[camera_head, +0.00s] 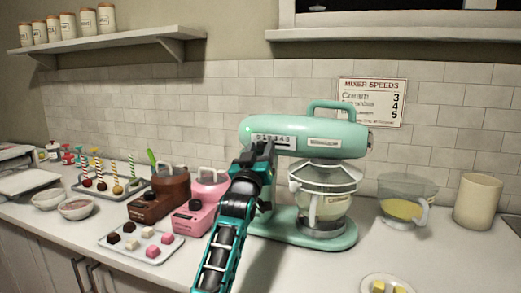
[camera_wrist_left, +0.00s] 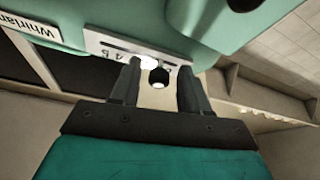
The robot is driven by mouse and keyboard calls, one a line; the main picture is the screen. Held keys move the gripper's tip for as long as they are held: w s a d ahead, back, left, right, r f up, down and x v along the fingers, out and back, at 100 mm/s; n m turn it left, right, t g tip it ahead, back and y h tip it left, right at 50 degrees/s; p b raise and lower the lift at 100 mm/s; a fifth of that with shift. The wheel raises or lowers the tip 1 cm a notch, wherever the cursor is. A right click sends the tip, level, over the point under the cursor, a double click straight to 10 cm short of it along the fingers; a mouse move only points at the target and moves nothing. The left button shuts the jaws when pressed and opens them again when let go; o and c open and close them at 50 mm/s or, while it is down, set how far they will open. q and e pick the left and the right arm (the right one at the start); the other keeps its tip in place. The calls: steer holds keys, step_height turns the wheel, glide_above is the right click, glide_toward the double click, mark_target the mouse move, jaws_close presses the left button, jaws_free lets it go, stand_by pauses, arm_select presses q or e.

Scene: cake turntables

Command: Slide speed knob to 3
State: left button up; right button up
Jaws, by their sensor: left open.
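The mint-green stand mixer (camera_head: 300,130) stands on the counter, with a white numbered speed plate (camera_head: 271,139) on the side of its head. My left gripper (camera_head: 262,148) is right at this plate, just below the numbers, and its arm hides part of the mixer's stand. In the left wrist view, the plate (camera_wrist_left: 108,47) crosses the mixer head. A small dark speed knob (camera_wrist_left: 158,77) shows between the two open fingers of my left gripper (camera_wrist_left: 158,86). I cannot tell whether either finger touches it, nor which number it stands at. My right gripper is not in view.
A glass bowl (camera_head: 324,207) sits under the mixer head. Left are a pink box-shaped item (camera_head: 195,217), a brown one (camera_head: 160,199) and a tray of sweets (camera_head: 112,244). Right are a bowl (camera_head: 407,190) and a beige canister (camera_head: 478,203). A MIXER SPEEDS sign (camera_head: 371,100) hangs behind.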

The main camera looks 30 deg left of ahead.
arm_select(q)
steer(key=shift+w, duration=0.15)
jaws_close()
stand_by(0.4)
